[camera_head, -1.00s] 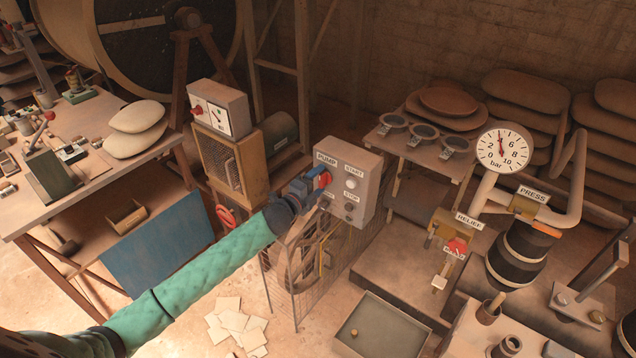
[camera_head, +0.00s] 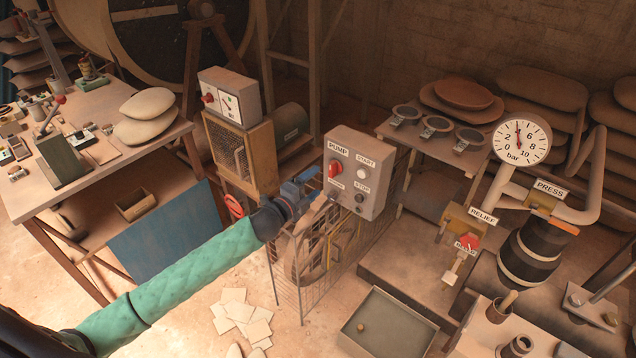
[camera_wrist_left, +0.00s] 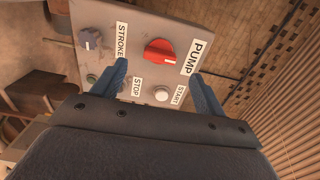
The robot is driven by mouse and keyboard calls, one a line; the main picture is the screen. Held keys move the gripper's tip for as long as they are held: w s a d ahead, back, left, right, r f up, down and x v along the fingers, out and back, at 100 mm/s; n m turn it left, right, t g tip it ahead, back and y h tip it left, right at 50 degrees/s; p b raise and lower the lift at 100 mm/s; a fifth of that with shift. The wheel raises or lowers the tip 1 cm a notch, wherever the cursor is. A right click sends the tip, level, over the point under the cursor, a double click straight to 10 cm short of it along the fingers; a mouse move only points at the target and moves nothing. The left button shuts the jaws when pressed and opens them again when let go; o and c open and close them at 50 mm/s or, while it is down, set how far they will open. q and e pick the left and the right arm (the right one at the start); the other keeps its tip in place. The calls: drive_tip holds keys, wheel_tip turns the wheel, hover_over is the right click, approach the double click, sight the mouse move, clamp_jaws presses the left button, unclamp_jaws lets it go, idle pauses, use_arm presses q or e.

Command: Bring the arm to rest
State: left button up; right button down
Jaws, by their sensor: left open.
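My left arm, in a green sleeve, reaches in from the lower left of the head view. Its blue left gripper (camera_head: 308,190) is just left of the grey pump control box (camera_head: 357,172). In the left wrist view the two blue fingers (camera_wrist_left: 158,85) stand wide apart with nothing between them. The box face (camera_wrist_left: 138,68) lies beyond them, with a red pump knob (camera_wrist_left: 159,52), a grey stroke knob (camera_wrist_left: 90,39) and a white start button (camera_wrist_left: 161,93). The fingers look clear of the red knob. My right gripper does not show.
A wire cage (camera_head: 300,278) stands below the control box. A workbench (camera_head: 95,170) is at the left. A pressure gauge (camera_head: 521,142) reads near the top of its dial, by the relief valve handle (camera_head: 468,243). A grey tray (camera_head: 388,325) and loose papers (camera_head: 236,310) lie on the floor.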

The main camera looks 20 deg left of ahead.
use_arm(q)
drive_tip(key=shift+s, duration=0.25)
drive_tip(key=shift+a, duration=0.1)
drive_tip(key=s+f+n+g+y, duration=0.2)
drive_tip(key=s+f+n, duration=0.25)
drive_tip(key=f, duration=0.55)
drive_tip(key=s+d+f+n+g+y, duration=0.1)
drive_tip(key=s+f+n+g+y, duration=0.2)
drive_tip(key=s+f, duration=0.5)
drive_tip(key=s+f+n+g+y, duration=0.1)
drive_tip(key=s+f+n+g, duration=0.3)
drive_tip(key=f, duration=0.7)
drive_tip(key=s+d+f+n+g, duration=0.3)
drive_tip(key=s+f, duration=0.5)
drive_tip(key=s, duration=0.5)
drive_tip(key=s+d+f+n+g, duration=0.3)
drive_tip(key=s+d+f+n, duration=0.2)
drive_tip(key=s+f, duration=0.4)
drive_tip(key=s, duration=0.4)
drive_tip(key=shift+s+d+f+g+h, duration=0.25)
drive_tip(key=shift+s+d+g+h, duration=0.05)
drive_tip(key=shift+s+g, duration=0.1)
